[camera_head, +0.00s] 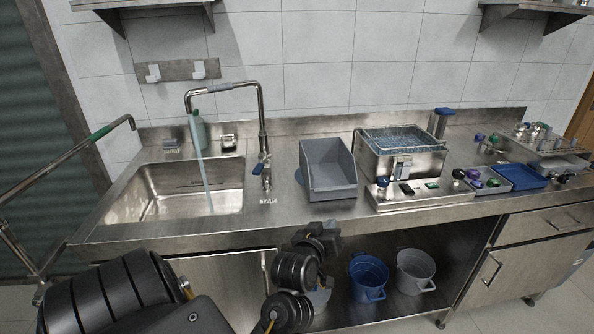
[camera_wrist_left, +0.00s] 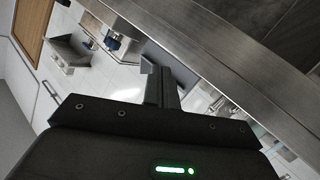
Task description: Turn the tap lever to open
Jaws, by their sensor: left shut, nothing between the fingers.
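The tap (camera_head: 262,115) is a tall steel pipe bent over the sink (camera_head: 192,190), with a pale stream of water (camera_head: 203,165) running from its spout into the basin. The right gripper is not in view.
A grey bin (camera_head: 328,170) stands right of the tap, beside a wire-basket unit (camera_head: 402,150). The steel counter edge (camera_wrist_left: 235,60) crosses the left wrist view. A blue bucket (camera_head: 368,277) and a grey bucket (camera_head: 414,271) stand on the shelf below. A green bottle (camera_head: 198,130) stands behind the sink.

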